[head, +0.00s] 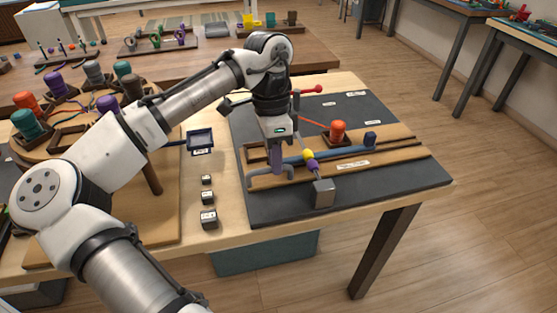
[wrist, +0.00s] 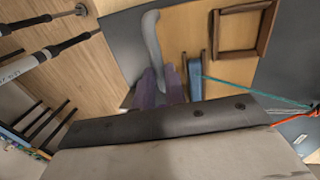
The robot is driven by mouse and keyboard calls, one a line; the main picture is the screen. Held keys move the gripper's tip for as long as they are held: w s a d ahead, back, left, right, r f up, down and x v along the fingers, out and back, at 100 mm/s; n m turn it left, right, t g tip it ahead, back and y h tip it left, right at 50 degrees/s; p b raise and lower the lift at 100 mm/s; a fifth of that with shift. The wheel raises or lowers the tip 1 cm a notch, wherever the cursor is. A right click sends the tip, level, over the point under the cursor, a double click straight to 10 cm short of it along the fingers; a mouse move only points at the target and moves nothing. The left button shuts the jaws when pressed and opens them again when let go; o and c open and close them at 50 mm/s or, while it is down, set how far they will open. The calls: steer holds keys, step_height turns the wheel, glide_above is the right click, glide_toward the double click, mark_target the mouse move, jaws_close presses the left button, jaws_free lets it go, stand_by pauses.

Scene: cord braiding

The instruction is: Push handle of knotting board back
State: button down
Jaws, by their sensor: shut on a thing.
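The knotting board (head: 400,150) is a long wooden board on a dark mat, with a blue bar (head: 325,152) along it. A grey curved handle (head: 264,181) stands at its left end. The handle also shows in the wrist view (wrist: 152,42), running down to my fingers. My gripper (head: 278,168), with purple fingers, points down at this end and is shut on the handle. The fingers also show in the wrist view (wrist: 160,90). The exact grip is partly hidden by the fingers and my wrist.
Several small dark weights (head: 208,217) and a blue tray (head: 200,139) lie left of the mat.

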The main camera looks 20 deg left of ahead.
steer(key=shift+w+a+r, duration=0.15)
steer(key=shift+w, duration=0.05)
steer(key=c, duration=1.5)
jaws_free()
steer(key=shift+o, duration=0.2)
steer(key=p+v, duration=0.1)
steer(key=v, duration=1.2)
steer(key=shift+r+p, duration=0.3)
steer(key=shift+r, duration=0.05)
steer(key=shift+s, duration=0.15)
